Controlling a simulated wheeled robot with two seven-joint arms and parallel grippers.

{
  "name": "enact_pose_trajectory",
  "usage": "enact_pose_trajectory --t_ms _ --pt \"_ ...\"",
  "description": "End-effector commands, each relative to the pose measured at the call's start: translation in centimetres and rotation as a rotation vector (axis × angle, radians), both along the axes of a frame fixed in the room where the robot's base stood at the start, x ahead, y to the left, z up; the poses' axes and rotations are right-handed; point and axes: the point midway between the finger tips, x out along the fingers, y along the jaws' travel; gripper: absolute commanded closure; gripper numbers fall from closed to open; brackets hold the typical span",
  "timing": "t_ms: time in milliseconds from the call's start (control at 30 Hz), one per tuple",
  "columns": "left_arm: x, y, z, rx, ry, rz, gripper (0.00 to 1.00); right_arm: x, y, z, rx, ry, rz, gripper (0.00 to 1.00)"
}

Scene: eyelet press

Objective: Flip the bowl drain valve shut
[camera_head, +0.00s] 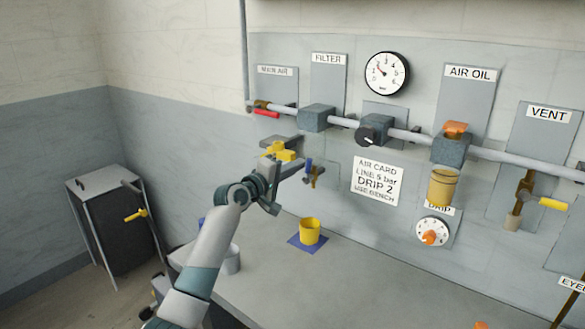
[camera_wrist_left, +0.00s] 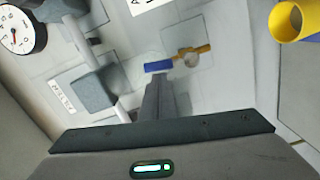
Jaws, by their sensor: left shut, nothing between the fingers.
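The bowl drain valve is a small brass fitting (camera_wrist_left: 192,52) with a blue handle (camera_wrist_left: 158,66) on the grey wall panel. In the head view the blue handle (camera_head: 309,166) stands roughly upright below the filter (camera_head: 316,117). My left gripper (camera_head: 301,166) is shut and empty, just left of the handle. In the wrist view its closed fingertips (camera_wrist_left: 158,79) point at the blue handle and sit very close to it. I cannot tell whether they touch. My right gripper is not in view.
A yellow cup (camera_head: 309,232) stands on a blue mat (camera_head: 296,246) on the bench, below the valve. The air pipe (camera_head: 346,121) crosses the wall above, with a red lever (camera_head: 267,114) at left. The bench right of the cup is mostly clear.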

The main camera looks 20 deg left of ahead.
Motion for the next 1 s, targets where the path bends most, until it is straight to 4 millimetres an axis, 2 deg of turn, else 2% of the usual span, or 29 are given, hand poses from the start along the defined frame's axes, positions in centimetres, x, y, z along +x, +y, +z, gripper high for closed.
enact_pose_trajectory --t_ms 467,1000 --pt "-0.9 -2.4 0.0 0.401 -0.146 -0.001 1.00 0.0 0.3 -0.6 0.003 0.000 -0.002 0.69" --pt "-1.8 -4.9 -1.5 0.882 -0.320 -0.002 1.00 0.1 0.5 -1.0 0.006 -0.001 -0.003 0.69"
